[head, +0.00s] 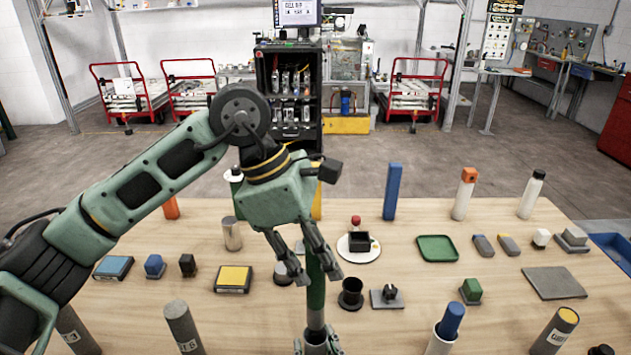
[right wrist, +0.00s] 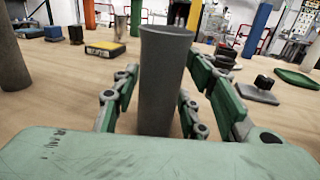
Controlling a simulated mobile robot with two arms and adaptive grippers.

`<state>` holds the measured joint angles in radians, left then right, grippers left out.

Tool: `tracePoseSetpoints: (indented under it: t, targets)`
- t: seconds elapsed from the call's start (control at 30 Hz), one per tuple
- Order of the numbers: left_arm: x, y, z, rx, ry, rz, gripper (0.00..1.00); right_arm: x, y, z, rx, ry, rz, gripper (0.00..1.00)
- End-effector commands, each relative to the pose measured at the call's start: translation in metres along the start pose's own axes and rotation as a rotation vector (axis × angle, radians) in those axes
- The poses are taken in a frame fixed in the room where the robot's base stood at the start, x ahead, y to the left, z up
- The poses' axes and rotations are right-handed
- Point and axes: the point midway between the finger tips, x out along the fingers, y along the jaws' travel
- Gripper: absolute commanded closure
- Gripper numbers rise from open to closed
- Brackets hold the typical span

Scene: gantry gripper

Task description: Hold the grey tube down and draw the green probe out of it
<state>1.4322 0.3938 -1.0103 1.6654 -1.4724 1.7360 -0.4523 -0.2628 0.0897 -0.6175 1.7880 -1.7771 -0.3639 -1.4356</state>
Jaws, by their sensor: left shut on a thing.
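My left gripper (head: 304,265) is shut on the green probe (head: 316,297) and holds it upright over the table. The probe's pale lower end shows right at the mouth of the grey tube (head: 316,338) in the head view. In the right wrist view the grey tube (right wrist: 163,85) stands upright, and nothing is seen rising from its mouth. My right gripper (right wrist: 160,105) has its fingers on both sides of the tube, with narrow gaps; it looks open around it. Its fingertips also show at the bottom of the head view (head: 316,348). The tube's base is hidden.
A black cup (head: 350,293), a yellow-topped block (head: 233,278) and a green tray (head: 437,248) lie around. Tall coloured posts, such as a blue one (head: 392,190), line the far edge.

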Motion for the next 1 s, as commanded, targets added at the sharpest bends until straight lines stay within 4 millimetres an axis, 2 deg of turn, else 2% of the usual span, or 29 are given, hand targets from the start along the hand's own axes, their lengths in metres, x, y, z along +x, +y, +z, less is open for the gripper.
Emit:
tracePoseSetpoints:
  t: [0.1, 0.47, 0.57, 0.8, 1.0]
  targets:
    - [0.0, 0.0, 0.0, 0.0, -0.001, 0.001, 1.0, 0.0, 0.0, 0.0, 0.0, 0.0, 0.0, 0.47]
    - [0.0, 0.0, 0.0, 0.0, -0.001, 0.001, 1.0, -0.004, 0.0, 0.0, -0.001, 0.001, 0.001, 0.47]
    - [0.0, 0.0, 0.0, 0.0, -0.001, 0.001, 1.0, -0.017, 0.0, -0.001, -0.003, 0.001, 0.0, 0.47]
    - [0.0, 0.0, 0.0, 0.0, -0.001, 0.001, 1.0, -0.068, 0.0, -0.001, -0.003, 0.003, 0.003, 0.47]
    - [0.0, 0.0, 0.0, 0.0, -0.001, 0.001, 1.0, -0.103, 0.0, -0.001, -0.002, 0.003, 0.003, 0.47]
